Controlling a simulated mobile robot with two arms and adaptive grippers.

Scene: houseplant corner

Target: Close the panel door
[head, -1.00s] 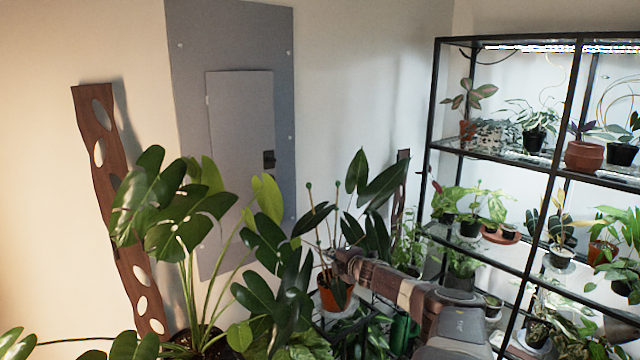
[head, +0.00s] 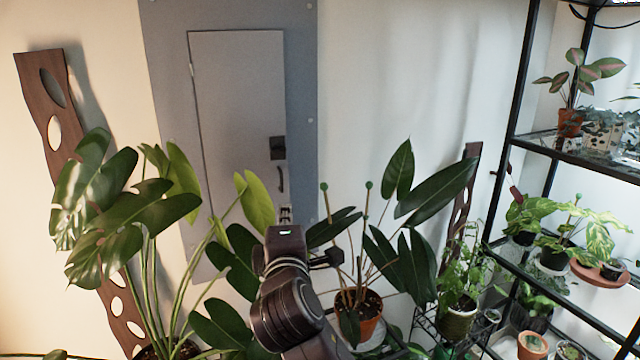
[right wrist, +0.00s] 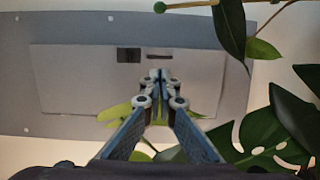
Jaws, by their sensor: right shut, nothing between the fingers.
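The grey panel door (head: 236,110) sits in a larger blue-grey wall panel (head: 165,60). It looks nearly flat against the panel, and I cannot tell whether a small gap stands open. A dark latch (head: 277,148) and a small handle (head: 281,180) are near its right edge. My right gripper (head: 285,212) is shut and empty, in front of the door's lower right, below the handle. In the right wrist view the shut fingertips (right wrist: 160,76) point at the door (right wrist: 80,80), apparently short of it. My left gripper is not in view.
A large-leaved plant (head: 130,205) stands left of my arm and covers the panel's lower part. A potted plant (head: 368,318) stands close to the right. A wooden board (head: 45,85) leans at left; a black shelf (head: 520,90) with plants is at right.

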